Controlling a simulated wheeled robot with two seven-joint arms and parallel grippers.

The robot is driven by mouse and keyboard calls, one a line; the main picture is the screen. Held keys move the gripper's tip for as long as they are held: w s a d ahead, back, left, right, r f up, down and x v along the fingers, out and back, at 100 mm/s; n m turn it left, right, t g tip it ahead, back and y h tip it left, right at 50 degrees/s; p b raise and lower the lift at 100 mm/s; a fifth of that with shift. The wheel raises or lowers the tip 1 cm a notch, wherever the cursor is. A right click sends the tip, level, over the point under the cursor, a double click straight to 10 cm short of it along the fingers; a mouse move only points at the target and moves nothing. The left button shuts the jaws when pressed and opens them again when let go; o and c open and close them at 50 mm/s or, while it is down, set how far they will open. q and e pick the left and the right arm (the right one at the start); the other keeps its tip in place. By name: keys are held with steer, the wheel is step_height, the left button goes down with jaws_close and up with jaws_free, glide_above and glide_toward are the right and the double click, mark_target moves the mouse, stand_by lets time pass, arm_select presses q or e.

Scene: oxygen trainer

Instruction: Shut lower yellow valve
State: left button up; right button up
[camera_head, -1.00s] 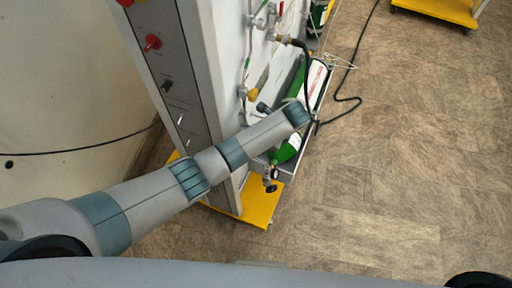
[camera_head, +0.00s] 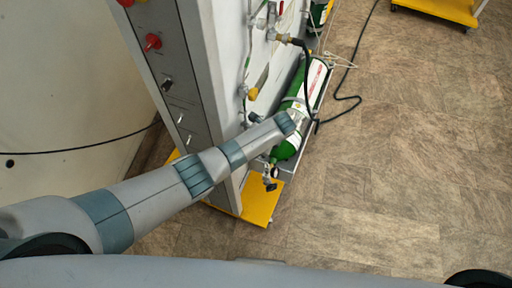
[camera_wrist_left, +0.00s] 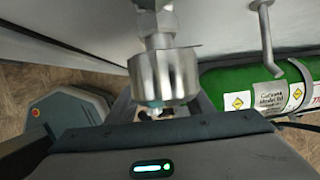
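A yellow valve knob (camera_head: 253,93) sticks out from the side of the white panel in the head view. My left arm reaches across to that side. Part of my left gripper (camera_head: 255,117) shows just below the yellow knob, close to the panel; its fingertips are not clear there. In the left wrist view a shiny metal cylinder fitting (camera_wrist_left: 164,77) hangs in front of my left gripper (camera_wrist_left: 163,108), between the dark fingers, and hides their tips. I cannot tell whether the fingers touch it. No yellow knob shows in the wrist view. My right gripper is in neither view.
A green gas cylinder (camera_head: 291,143) lies along the panel's right side; it also shows in the wrist view (camera_wrist_left: 222,88). A black hose (camera_head: 308,85) runs down beside it. The panel (camera_head: 196,80) stands on a yellow base (camera_head: 259,202).

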arm_select(q)
steer(key=c, duration=0.9)
arm_select(e)
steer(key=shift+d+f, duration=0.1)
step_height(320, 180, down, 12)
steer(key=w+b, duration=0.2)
steer(key=b, duration=1)
arm_select(q)
steer(key=shift+w+d+f+m+g+y+b, duration=0.1)
steer(key=shift+w+m+g+y+b, duration=0.25)
steer(key=shift+g+b, duration=0.75)
steer(key=shift+d+m+g+y+b, duration=0.1)
steer(key=shift+g+y+b, duration=0.35)
steer(key=shift+g+b, duration=0.6)
steer(key=shift+w+f+m+g+y+b, duration=0.1)
steer(key=shift+w+m+g+y+b, duration=0.25)
steer(key=shift+g+b, duration=0.75)
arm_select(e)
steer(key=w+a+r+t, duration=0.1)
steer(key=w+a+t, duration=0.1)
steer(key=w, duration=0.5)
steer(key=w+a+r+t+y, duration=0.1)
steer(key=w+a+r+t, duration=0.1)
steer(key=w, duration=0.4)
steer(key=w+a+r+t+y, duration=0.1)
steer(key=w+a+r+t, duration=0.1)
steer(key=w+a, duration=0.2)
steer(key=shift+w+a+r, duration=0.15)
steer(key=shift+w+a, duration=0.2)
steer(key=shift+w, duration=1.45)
